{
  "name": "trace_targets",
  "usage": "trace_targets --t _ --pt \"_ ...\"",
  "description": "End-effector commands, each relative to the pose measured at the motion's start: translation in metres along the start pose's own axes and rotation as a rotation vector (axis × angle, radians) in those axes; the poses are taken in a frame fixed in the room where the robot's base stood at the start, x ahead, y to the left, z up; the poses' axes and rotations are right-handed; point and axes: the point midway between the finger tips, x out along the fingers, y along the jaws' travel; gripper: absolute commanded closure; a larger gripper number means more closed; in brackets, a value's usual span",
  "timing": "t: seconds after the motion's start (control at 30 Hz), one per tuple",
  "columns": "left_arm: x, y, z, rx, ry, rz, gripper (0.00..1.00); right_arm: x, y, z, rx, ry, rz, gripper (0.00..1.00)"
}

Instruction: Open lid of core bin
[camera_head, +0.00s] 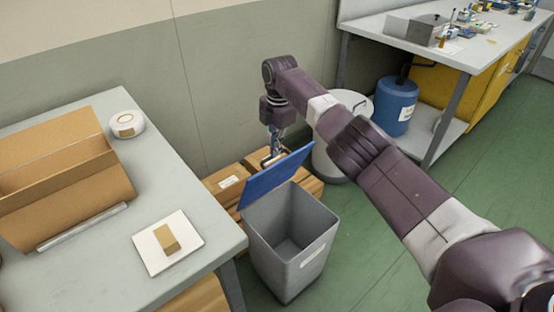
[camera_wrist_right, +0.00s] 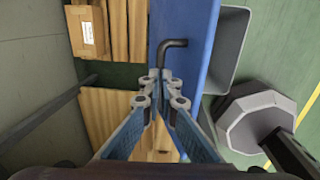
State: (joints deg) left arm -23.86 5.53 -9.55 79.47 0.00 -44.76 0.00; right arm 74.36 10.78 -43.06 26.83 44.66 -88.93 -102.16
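The core bin is a grey open-topped bin (camera_head: 290,235) standing on the floor right of the table. Its blue lid (camera_head: 275,178) is raised and tilted up along the bin's back-left side, so the empty-looking inside shows. My left gripper is not in view.
A white drum (camera_head: 345,120) and a blue drum (camera_head: 394,105) stand farther back. The table (camera_head: 100,262) at left holds a cardboard tray (camera_head: 60,170). Green floor at right is clear.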

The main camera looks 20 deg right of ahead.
Motion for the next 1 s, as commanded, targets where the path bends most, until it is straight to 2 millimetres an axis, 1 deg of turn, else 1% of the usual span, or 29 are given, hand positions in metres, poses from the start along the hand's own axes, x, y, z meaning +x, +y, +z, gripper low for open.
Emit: trace_targets --t 0.03,0.23,0.8,1.0 --pt "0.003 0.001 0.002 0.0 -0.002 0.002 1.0 0.018 -0.009 -0.005 0.001 0.011 -0.024 0.96" --pt "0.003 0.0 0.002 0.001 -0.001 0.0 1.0 0.018 -0.009 -0.006 0.001 0.012 -0.025 0.74" --pt "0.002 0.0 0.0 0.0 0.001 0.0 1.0 0.016 -0.007 -0.006 0.001 0.013 -0.021 0.74" --pt "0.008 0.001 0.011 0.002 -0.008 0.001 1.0 0.012 -0.007 -0.007 0.003 0.013 -0.021 0.74"
